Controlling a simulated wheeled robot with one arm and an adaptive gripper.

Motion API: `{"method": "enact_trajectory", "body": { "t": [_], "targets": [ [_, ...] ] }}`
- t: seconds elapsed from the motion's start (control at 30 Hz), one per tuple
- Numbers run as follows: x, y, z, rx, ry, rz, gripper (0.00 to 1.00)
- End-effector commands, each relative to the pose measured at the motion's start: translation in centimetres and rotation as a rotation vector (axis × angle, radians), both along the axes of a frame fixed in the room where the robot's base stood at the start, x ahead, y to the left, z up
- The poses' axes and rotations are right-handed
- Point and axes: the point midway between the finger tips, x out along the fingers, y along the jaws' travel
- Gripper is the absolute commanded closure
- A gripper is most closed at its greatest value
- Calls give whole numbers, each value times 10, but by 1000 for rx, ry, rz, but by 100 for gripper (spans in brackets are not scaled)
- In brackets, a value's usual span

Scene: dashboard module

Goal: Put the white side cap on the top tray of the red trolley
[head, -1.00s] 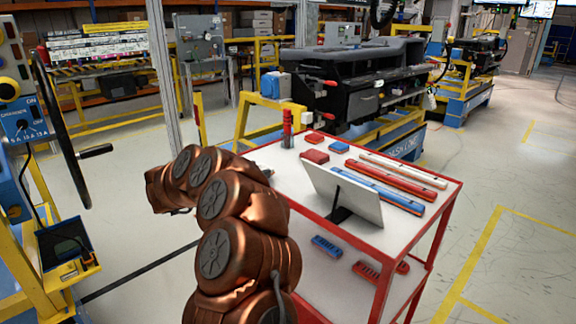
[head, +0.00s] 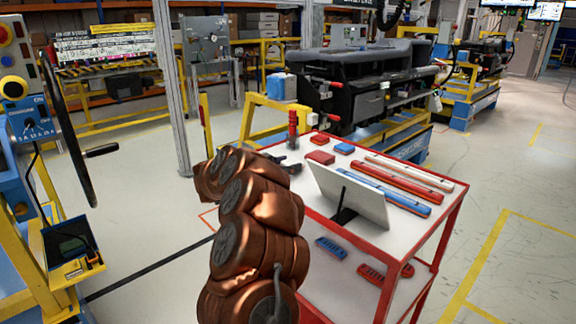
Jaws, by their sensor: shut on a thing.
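The red trolley (head: 455,222) stands right of centre, with a pale top tray (head: 298,187) edged in red. My gripper (head: 290,165) is small and dark, at the tray's left back corner, in front of a red upright tool. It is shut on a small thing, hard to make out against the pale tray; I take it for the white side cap. No white side cap shows clearly elsewhere. Whether the held thing touches the tray I cannot tell. My copper arm hides part of the trolley's left side.
On the tray are red caps (head: 320,157), a blue cap (head: 344,148), a tilted pale panel (head: 352,194) and long red (head: 398,184), blue (head: 385,192) and white (head: 410,171) bars. The red upright tool (head: 293,128) stands behind my gripper. Blue and red parts lie on the lower shelf.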

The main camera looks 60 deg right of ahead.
Motion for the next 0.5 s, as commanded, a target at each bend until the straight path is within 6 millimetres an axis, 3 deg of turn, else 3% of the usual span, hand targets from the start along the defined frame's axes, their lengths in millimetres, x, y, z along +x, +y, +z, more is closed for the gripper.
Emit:
{"method": "enact_trajectory", "body": {
  "t": [0.37,0.4,0.5],
  "targets": [
    [0,0,-2,-1,-2,0,73],
    [0,0,-3,-1,-3,-1,36],
    [0,0,-3,-1,-3,0,26]
  ]
}}
